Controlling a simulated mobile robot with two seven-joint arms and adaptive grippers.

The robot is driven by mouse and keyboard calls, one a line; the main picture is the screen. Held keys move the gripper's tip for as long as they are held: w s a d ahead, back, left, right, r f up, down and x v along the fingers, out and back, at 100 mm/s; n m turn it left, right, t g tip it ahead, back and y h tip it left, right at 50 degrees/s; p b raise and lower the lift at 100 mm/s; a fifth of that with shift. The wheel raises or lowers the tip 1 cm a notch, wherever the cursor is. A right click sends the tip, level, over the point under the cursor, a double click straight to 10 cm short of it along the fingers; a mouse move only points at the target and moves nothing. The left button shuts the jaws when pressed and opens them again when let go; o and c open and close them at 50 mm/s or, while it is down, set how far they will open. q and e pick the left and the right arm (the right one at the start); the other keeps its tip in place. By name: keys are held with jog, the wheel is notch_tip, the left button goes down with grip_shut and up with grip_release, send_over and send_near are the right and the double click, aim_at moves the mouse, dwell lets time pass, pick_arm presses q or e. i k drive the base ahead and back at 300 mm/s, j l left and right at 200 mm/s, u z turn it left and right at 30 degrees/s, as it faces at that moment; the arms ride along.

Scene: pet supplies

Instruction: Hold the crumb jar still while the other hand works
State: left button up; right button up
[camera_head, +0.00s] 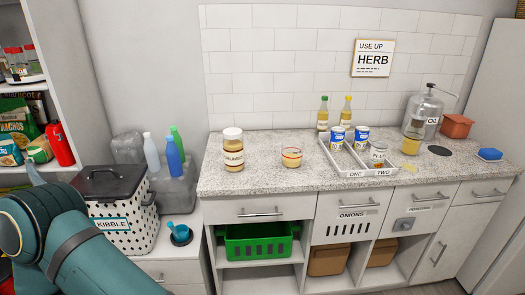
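A jar with a pale lid and a light label (233,150) stands upright on the left part of the speckled counter (265,184). It looks like the crumb jar, but its label is too small to read surely. It is filled with something tan, and its lid appears on. Nothing touches it. My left arm comes in at the lower left, well away from the jar; its gripper does not show. My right arm and gripper are out of view.
A small glass bowl (291,157) stands right of the jar. A divided tray (341,163) holds cans and a small jar. Two bottles (323,114) stand behind it. A metal oil can (421,112) is further right. A kibble bin (115,210) stands lower left.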

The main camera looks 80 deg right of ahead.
aim_at(234, 150)
jog(key=z, duration=2.55)
jog(key=i+l+u, duration=0.1)
jog(key=i+l, duration=0.05)
jog(key=l, duration=0.05)
